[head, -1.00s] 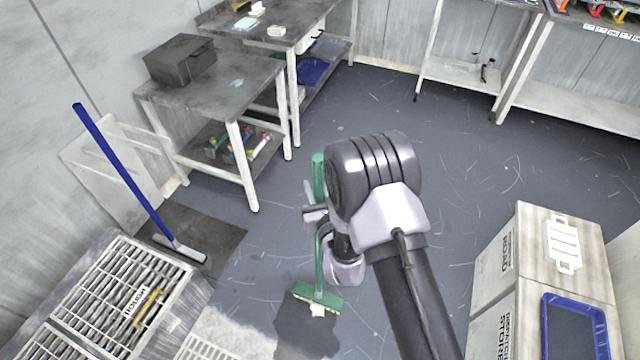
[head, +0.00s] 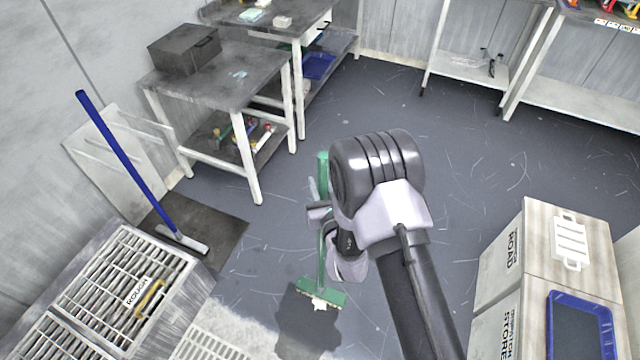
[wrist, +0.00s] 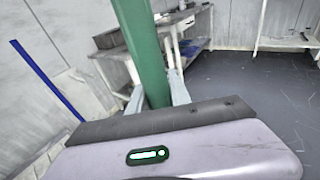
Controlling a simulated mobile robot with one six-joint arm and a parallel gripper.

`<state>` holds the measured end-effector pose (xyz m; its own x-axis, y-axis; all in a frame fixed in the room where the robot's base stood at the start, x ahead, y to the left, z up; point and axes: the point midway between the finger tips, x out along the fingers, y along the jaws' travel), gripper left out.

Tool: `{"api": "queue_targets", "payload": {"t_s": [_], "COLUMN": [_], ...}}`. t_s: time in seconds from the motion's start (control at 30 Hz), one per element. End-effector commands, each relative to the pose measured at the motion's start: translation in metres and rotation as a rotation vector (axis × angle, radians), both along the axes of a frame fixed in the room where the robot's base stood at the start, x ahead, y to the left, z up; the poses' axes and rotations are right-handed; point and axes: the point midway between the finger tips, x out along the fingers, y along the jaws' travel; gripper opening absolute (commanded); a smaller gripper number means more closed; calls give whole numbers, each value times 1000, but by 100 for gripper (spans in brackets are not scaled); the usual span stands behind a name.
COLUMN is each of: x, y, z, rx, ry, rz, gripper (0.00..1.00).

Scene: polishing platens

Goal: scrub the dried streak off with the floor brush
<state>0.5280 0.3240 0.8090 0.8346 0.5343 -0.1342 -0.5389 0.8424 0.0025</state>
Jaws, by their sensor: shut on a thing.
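The floor brush is green, with a long upright handle (wrist: 146,50) and a wide head (head: 322,291) low at the floor. My gripper (head: 318,212) is shut on the green handle, and its fingers show on both sides of the handle in the wrist view (wrist: 156,88). A small ragged off-white patch (head: 319,305), which looks like the dried streak, shows at the near edge of the brush head. The head covers whatever lies under it. I cannot tell whether the bristles press on the floor.
A dark patch (head: 300,328) lies around the brush head. A blue-handled squeegee (head: 130,165) leans at the left by a dark mat (head: 225,228). The ROUGH grating unit (head: 70,300) stands front left, pale cabinets (head: 540,235) at right. Floor behind the brush is clear.

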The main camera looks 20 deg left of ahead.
Motion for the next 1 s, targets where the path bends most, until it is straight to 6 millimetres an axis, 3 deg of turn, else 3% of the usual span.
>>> {"api": "queue_targets", "payload": {"t_s": [0.67, 1.0], "x": [-1, -32], "y": [1, 3], "z": [-9, -7], "rx": [1, 1], "ry": [-3, -2], "rz": [1, 2], "gripper": [0, 0]}}
